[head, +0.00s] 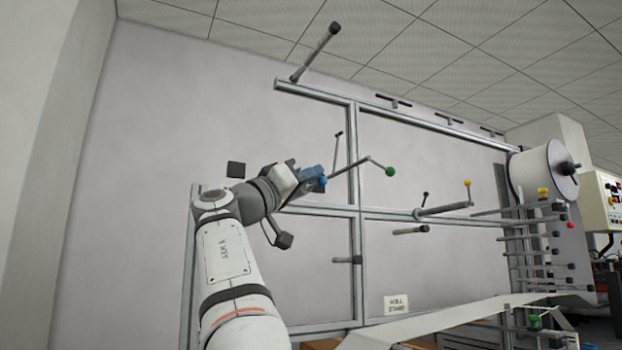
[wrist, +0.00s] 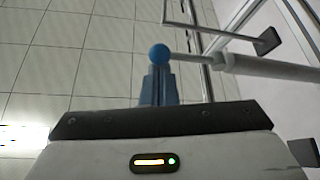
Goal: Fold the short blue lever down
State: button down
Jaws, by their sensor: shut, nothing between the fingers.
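The short blue lever shows in the wrist view as a round blue knob (wrist: 160,54) on a thin grey arm that runs right to a thick grey bar. My gripper (wrist: 159,72) has its blue fingers together and empty, with the tips right at the knob; whether they touch it, I cannot tell. In the head view my gripper (head: 315,172) is at the left of the metal frame, and the blue knob (head: 323,181) shows at its tips. The lever's arm is mostly hidden there behind my gripper.
A crank with a green knob (head: 390,172) stands just right of my gripper. A lever with a yellow knob (head: 467,183) and a white roll (head: 545,172) are farther right. Metal frame bars (head: 353,240) run behind. The wall side at left is clear.

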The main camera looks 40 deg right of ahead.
jog(key=shift+a, duration=0.1)
dwell(0.4)
jog(key=w+a+f+p, duration=0.1)
jog(key=w+a+p, duration=0.1)
jog(key=a, duration=0.7)
dwell(0.4)
jog(key=shift+w, duration=0.1)
